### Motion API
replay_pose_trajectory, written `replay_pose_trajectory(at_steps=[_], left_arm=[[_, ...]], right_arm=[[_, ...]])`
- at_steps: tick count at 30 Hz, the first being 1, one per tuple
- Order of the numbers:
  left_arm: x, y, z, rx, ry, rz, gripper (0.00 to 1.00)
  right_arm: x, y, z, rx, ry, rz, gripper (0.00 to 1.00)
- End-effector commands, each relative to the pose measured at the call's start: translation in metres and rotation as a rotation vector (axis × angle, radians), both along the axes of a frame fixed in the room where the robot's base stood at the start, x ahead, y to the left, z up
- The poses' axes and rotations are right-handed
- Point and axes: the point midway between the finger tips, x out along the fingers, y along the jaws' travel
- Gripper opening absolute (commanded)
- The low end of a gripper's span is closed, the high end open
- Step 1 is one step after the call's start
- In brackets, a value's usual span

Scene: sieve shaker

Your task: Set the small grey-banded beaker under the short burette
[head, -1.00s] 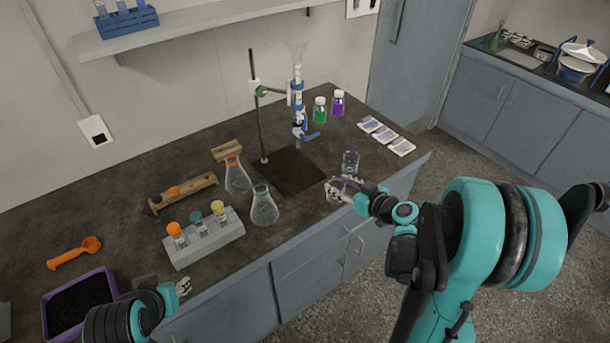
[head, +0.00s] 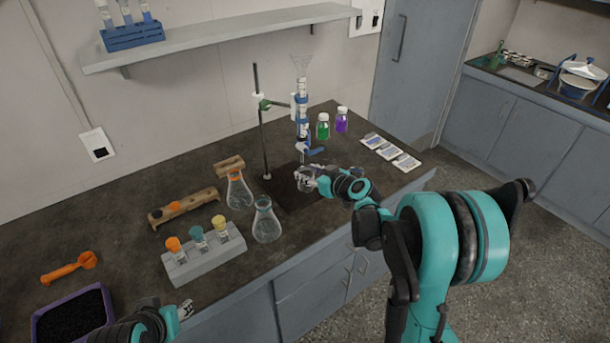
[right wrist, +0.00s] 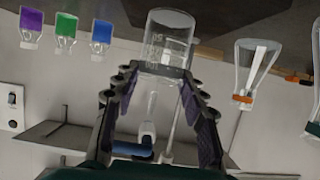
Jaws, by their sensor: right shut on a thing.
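In the head view the beaker is small and partly covered by the fingers, over the dark stand base. The burette (head: 302,112), with a funnel on top and a blue stopcock (head: 313,151), hangs clamped on the stand rod (head: 262,130). The gripper is just below the stopcock in the head view; exact alignment with the tip is unclear. My left gripper (head: 185,310) is at the lower left, its jaws too small to judge.
Two flasks (head: 266,222) (head: 239,190) stand left of the stand base (head: 287,197). A grey rack (head: 204,257) with capped vials is nearer. Green (head: 323,127) and purple (head: 342,121) bottles stand behind right, with pale flat packets (head: 392,150).

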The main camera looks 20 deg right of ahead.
Motion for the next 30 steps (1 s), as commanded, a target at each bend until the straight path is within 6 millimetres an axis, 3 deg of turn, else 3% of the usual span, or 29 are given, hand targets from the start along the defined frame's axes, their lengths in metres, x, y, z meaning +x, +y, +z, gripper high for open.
replay_pose_trajectory(at_steps=[3,6,17,18,20,30], left_arm=[[0.000,0.000,-0.008,0.000,0.000,0.000,0.40],[0.000,0.000,-0.017,0.000,0.000,0.000,0.40],[0.000,0.000,-0.019,0.000,0.000,0.000,0.40],[0.000,0.000,-0.018,0.000,0.000,0.000,0.40],[0.000,0.000,-0.017,0.000,0.000,0.000,0.40],[0.000,0.000,-0.015,0.000,0.000,0.000,0.40]], right_arm=[[0.023,0.009,-0.002,0.000,-0.001,0.002,0.13],[0.021,0.007,-0.017,0.000,-0.001,-0.001,0.13],[0.020,0.007,-0.019,0.000,-0.001,0.000,0.13],[0.020,0.007,-0.019,0.000,-0.001,0.000,0.50],[0.020,0.007,-0.018,0.000,-0.001,0.000,0.63],[0.020,0.007,-0.015,0.000,-0.001,0.000,0.63]])
